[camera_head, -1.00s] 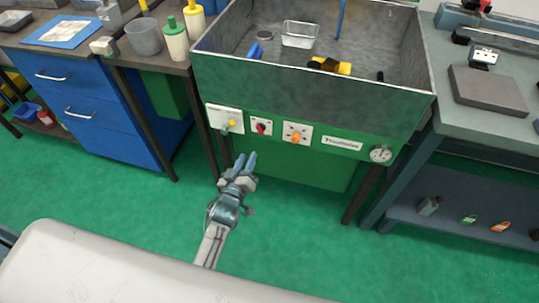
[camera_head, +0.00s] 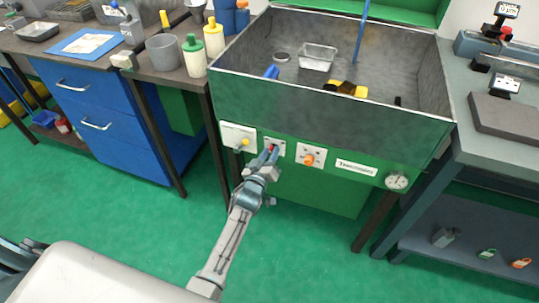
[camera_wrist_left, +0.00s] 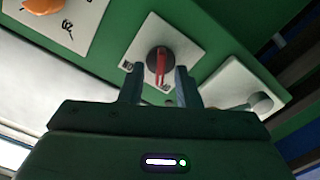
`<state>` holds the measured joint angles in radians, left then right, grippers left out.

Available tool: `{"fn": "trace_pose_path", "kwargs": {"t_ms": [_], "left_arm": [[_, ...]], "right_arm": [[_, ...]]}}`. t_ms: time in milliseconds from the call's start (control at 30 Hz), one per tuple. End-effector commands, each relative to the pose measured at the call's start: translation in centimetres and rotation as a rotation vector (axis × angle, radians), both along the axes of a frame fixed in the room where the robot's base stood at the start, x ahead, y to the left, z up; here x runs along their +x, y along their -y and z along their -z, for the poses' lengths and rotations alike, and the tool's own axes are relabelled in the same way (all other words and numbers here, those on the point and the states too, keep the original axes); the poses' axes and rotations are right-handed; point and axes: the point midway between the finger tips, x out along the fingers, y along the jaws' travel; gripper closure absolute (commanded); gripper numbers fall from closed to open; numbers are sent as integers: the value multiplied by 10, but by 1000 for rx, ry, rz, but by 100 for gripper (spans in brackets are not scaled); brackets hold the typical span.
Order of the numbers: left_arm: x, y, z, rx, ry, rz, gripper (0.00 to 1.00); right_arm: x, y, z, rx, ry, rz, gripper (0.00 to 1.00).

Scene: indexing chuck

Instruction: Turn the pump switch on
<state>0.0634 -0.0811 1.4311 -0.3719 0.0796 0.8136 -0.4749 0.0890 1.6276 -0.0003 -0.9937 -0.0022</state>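A red-handled rotary switch (camera_head: 270,147) sits on a small white plate on the front panel of the green wash tank. In the left wrist view the switch (camera_wrist_left: 160,58) is a dark round knob with a red handle, and marks show on its plate. My left gripper (camera_head: 268,155) is at this switch. In the left wrist view its two fingers (camera_wrist_left: 159,76) are apart, with the red handle showing between the tips. I cannot tell whether they touch it. My right gripper is in neither current view.
A white plate with a yellow knob (camera_head: 244,142) is left of the switch, and an orange knob (camera_head: 308,159) is right of it. A round gauge (camera_head: 397,181) is further right. The tank (camera_head: 330,113) rises above the panel. The green floor in front is clear.

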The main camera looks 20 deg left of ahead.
Motion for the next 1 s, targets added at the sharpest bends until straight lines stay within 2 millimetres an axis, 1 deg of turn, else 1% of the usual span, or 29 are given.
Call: {"fn": "trace_pose_path", "kwargs": {"t_ms": [67, 100, 167, 233, 500, 667, 867, 1000], "left_arm": [[0, 0, 0, 0, 0, 0, 70], [0, 0, 0, 0, 0, 0, 74], [0, 0, 0, 0, 0, 0, 86], [0, 0, 0, 0, 0, 0, 99], [0, 0, 0, 7, 0, 0, 100], [-1, 0, 0, 46, 2, 0, 100], [-1, 1, 0, 160, 5, 0, 100], [-1, 1, 0, 279, 9, 0, 100]], "right_arm": [[0, 0, 0, 0, 0, 0, 64], [0, 0, 0, 0, 0, 0, 64], [0, 0, 0, 0, 0, 0, 64], [0, 0, 0, 0, 0, 0, 64], [0, 0, 0, 0, 1, 0, 64], [0, 0, 0, 0, 1, 0, 64], [0, 0, 0, 0, -1, 0, 64], [1, 0, -1, 0, -2, 0, 64]]}}
